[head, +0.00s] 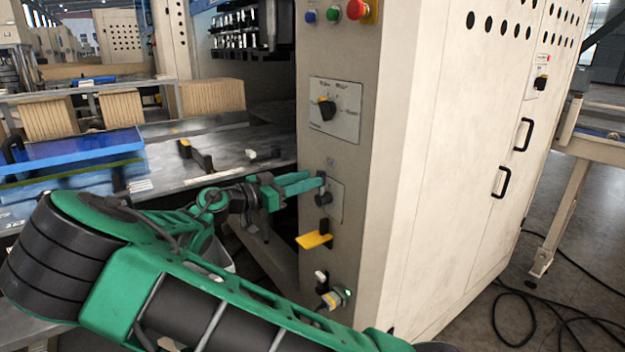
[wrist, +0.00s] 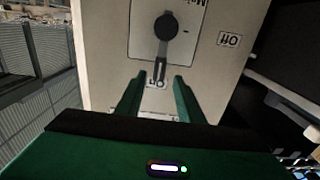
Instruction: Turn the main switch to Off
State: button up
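The main switch is a black rotary knob with a bar handle (wrist: 165,27) on a pale plate (wrist: 145,50), shown upside down in the wrist view. My gripper (wrist: 157,82) is open, one finger on each side of the handle's end. In the head view my green gripper (head: 312,182) reaches it from the left. I cannot tell whether the fingers touch the handle.
Above the switch are a selector dial (head: 326,108) and several push buttons (head: 334,13). Below it a yellow handle (head: 315,240) sticks out, with a smaller connector (head: 332,298) lower down. A metal table (head: 225,150) stands left of the cabinet (head: 440,170).

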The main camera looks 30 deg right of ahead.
jog(key=shift+d, duration=1.65)
grip_shut()
